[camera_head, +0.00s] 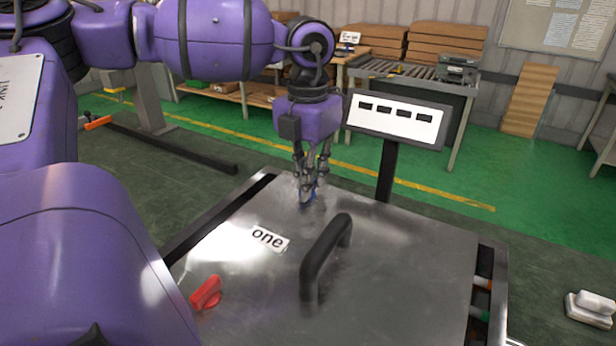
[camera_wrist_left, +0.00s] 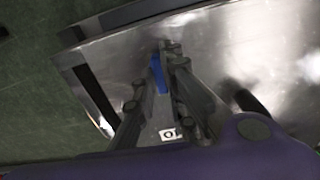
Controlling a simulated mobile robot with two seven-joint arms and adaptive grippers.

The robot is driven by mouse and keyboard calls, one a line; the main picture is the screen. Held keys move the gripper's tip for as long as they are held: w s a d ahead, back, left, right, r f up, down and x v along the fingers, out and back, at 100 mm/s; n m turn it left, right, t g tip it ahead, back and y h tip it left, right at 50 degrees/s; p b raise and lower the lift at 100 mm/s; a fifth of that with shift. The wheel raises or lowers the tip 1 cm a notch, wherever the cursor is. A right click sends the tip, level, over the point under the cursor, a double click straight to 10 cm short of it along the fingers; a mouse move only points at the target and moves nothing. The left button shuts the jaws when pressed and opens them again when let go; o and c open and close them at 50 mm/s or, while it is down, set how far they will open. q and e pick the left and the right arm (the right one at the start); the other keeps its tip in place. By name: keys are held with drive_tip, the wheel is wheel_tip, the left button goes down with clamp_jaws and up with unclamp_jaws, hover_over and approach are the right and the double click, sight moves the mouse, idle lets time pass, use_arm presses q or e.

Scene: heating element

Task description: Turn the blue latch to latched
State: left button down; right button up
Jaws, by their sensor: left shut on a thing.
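The blue latch (camera_head: 314,192) is on the far part of a metal lid (camera_head: 400,240), mostly hidden behind my left gripper's fingers. My left gripper (camera_head: 308,190) points down at it and is shut on it. In the left wrist view, the blue latch (camera_wrist_left: 157,74) shows as a blue strip between the fingers of my left gripper (camera_wrist_left: 150,85). The latch's exact angle is hard to tell. My right gripper is not in view.
A red latch (camera_head: 206,292) is at the lid's near left. A black handle (camera_head: 326,258) rises from the lid beside a label reading "one" (camera_head: 269,238). A display panel (camera_head: 396,118) on a black post stands behind the lid. White blocks (camera_head: 591,308) lie at far right.

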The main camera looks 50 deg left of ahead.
use_arm(q)
drive_tip(key=shift+n, duration=0.4)
drive_tip(key=c, duration=1.8)
unclamp_jaws()
wheel_tip(320, 180, up, 12)
